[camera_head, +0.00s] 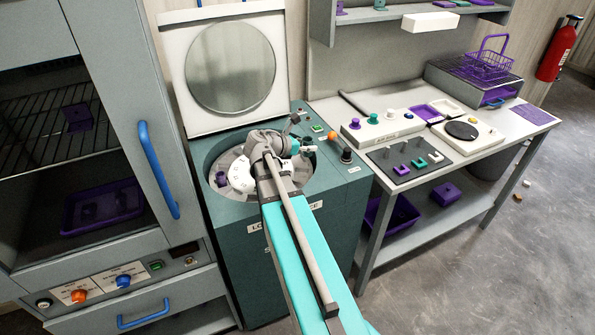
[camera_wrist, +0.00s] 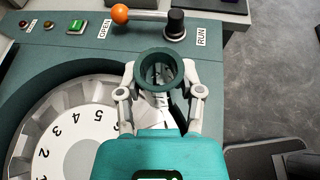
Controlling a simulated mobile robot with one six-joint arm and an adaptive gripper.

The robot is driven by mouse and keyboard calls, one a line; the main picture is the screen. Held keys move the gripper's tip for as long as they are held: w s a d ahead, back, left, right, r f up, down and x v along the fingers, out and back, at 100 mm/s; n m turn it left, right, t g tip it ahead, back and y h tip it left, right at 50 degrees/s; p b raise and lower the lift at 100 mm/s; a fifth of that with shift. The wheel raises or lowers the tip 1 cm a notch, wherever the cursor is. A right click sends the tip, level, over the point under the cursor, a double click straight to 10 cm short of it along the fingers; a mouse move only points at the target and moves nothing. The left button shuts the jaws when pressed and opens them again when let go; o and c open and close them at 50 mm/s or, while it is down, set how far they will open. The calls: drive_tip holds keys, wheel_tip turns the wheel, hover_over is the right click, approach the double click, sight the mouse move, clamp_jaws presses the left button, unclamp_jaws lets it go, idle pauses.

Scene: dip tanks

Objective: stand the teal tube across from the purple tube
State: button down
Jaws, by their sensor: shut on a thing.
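My gripper (camera_wrist: 162,95) is shut on the teal tube (camera_wrist: 140,71), whose round open mouth faces the wrist camera. In the head view the teal tube (camera_head: 295,147) shows small between the fingers, near the back right rim of the centrifuge bowl. The purple tube (camera_head: 221,180) stands in the rotor's left side. The white numbered rotor disc (camera_head: 240,172) shows at the left of the wrist view, with the held tube to its right. My arm hides the rotor's front right part, so the slot across from the purple tube is hidden.
The centrifuge lid (camera_head: 230,65) stands open behind the bowl. An orange-knobbed lever (camera_head: 331,135) and a black knob (camera_head: 346,155) stand up beside my gripper. The bench (camera_head: 400,175) at the right holds a rack and several trays. A cabinet (camera_head: 150,120) stands at the left.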

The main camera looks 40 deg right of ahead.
drive_tip(key=shift+w+a+f+b, duration=0.1)
drive_tip(key=shift+a+f+b, duration=0.25)
drive_tip(key=shift+f, duration=0.2)
drive_tip(key=shift+w+a+f+b, duration=0.1)
drive_tip(key=shift+a+f+b, duration=0.2)
drive_tip(key=shift+f, duration=0.25)
drive_tip(key=shift+d, duration=0.1)
drive_tip(key=w+d+f+b, duration=0.2)
drive_tip(key=w+f+b, duration=0.1)
drive_tip(key=w+d+f+b, duration=0.2)
drive_tip(key=w+f+b, duration=0.1)
drive_tip(key=w, duration=0.1)
drive_tip(key=w+d+f+b, duration=0.2)
drive_tip(key=w+f+b, duration=0.1)
drive_tip(key=w, duration=0.1)
drive_tip(key=shift+w+d, duration=0.15)
drive_tip(key=shift+d, duration=0.2)
drive_tip(key=shift+w+d+f+b, duration=0.2)
drive_tip(key=shift+w+f+b, duration=0.1)
drive_tip(key=shift+f+b, duration=1.7)
